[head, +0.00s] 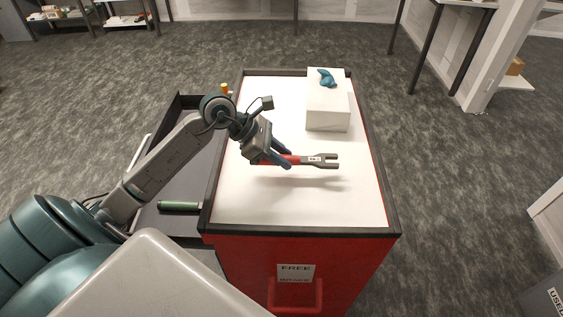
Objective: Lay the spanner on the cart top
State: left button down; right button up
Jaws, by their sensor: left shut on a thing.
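The spanner (322,160) has a red handle and a grey forked head that points right. My left gripper (284,158) is shut on its red handle. The spanner is held level above the white cart top (300,206), and a soft shadow shows on the surface below it. The cart is red with a dark rim around the top. My right gripper is not in view.
A white box (328,108) stands at the back right of the cart top with a teal crumpled object (326,78) on it. A dark tray (174,190) on the left holds a green-handled tool (179,206). The front of the cart top is clear.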

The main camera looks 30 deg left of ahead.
pick_arm(q)
notch_tip(320, 180, down, 2)
jog(key=shift+f+p, duration=0.1)
jog(key=shift+p, duration=0.5)
jog(key=shift+f, duration=0.5)
jog(key=shift+f, duration=0.15)
jog(key=c, duration=1.1)
grip_release()
jog(key=shift+c, duration=0.2)
jog(key=shift+r, duration=0.25)
